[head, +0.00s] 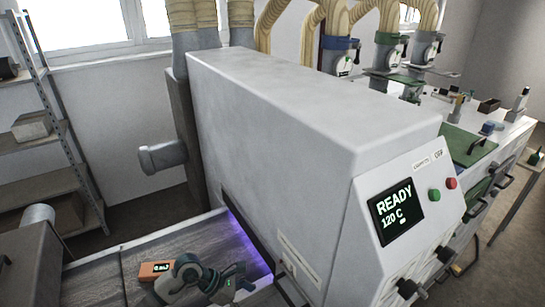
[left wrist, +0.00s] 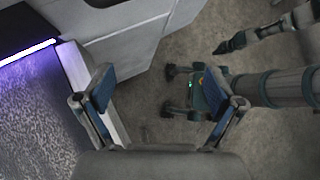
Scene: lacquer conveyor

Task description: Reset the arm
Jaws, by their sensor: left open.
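My left gripper (left wrist: 164,82) is open in the left wrist view, with its two blue-padded fingers wide apart. In the head view my left arm's end and gripper (head: 232,284) are at the bottom, above the conveyor belt (head: 98,276), close to the purple-lit opening of the big white machine (head: 290,100). A dark tip that may be my right gripper (left wrist: 232,43) shows at the upper right of the left wrist view, too small to read. The head view does not show it.
An orange device (head: 155,270) with a lit display lies on the belt, just left of my left arm. The machine's screen (head: 394,211) reads READY 120 C. The white machine wall stands beside the belt. Shelving (head: 50,150) is at the far left.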

